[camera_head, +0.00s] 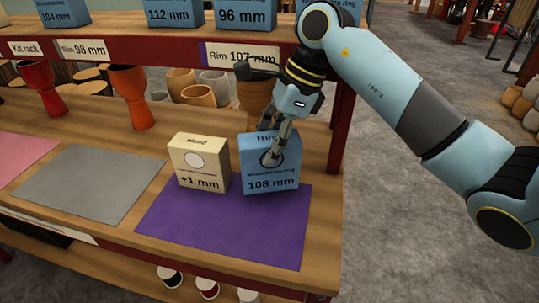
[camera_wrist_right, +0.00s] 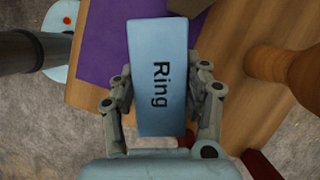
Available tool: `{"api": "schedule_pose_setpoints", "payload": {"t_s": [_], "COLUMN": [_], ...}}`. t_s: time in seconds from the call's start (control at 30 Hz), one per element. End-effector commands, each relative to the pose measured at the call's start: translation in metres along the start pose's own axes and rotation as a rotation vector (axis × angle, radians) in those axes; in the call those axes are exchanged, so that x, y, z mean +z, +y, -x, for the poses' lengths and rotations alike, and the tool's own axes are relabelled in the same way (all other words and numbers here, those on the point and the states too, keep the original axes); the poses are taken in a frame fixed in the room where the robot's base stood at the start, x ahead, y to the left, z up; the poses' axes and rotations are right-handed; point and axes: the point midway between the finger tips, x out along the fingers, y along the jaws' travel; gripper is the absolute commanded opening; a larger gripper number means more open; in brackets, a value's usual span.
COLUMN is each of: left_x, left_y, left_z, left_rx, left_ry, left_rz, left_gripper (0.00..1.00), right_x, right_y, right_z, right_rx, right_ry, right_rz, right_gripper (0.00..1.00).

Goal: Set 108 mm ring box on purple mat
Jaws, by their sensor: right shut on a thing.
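The blue 108 mm ring box (camera_head: 271,180) is upright at the back right part of the purple mat (camera_head: 225,228). My right gripper (camera_head: 271,143) is shut on it from above. In the right wrist view the box (camera_wrist_right: 158,60) sits between the two fingers (camera_wrist_right: 162,88), with the word "Ring" on its top. The mat (camera_wrist_right: 103,45) shows beside it there. I cannot tell whether the box's underside touches the mat or is slightly above it. My left gripper is not in view.
A cream "+1 mm" box (camera_head: 201,168) stands close to the left of the blue box. A grey mat (camera_head: 88,185) and a pink mat (camera_head: 18,155) lie farther left. A shelf (camera_head: 130,50) with blue boxes is above. The mat's front is clear.

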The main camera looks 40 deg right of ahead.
Motion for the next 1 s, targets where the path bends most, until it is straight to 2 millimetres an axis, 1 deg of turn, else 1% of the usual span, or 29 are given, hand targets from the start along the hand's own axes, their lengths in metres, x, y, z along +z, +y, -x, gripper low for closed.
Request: {"api": "schedule_pose_setpoints", "payload": {"t_s": [0.1,0.2,0.4,0.53,0.57,0.6,0.73,1.0], "left_x": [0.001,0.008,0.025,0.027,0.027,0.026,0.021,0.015], "left_y": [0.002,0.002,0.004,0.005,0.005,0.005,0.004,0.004], "left_z": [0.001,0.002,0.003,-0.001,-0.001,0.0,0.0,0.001], "left_rx": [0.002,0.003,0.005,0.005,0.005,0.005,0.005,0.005], "left_ry": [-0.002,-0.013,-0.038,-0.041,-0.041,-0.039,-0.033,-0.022], "left_rz": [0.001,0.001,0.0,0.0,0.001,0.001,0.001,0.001], "left_gripper": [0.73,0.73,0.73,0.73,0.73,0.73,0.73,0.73], "right_x": [-0.007,-0.011,-0.012,-0.013,-0.013,-0.013,-0.013,-0.012], "right_y": [0.002,0.001,0.0,0.001,0.001,0.001,0.001,0.001], "right_z": [-0.018,-0.028,-0.029,-0.032,-0.032,-0.031,-0.031,-0.03], "right_rx": [0.003,0.001,-0.001,-0.001,0.0,0.0,0.0,0.0], "right_ry": [0.0,-0.001,-0.001,0.0,0.0,0.0,0.0,0.0], "right_rz": [-0.003,-0.001,0.0,0.0,0.0,0.0,0.0,0.0], "right_gripper": [0.0,0.0,0.0,0.0,0.48,0.53,0.7,0.7]}}
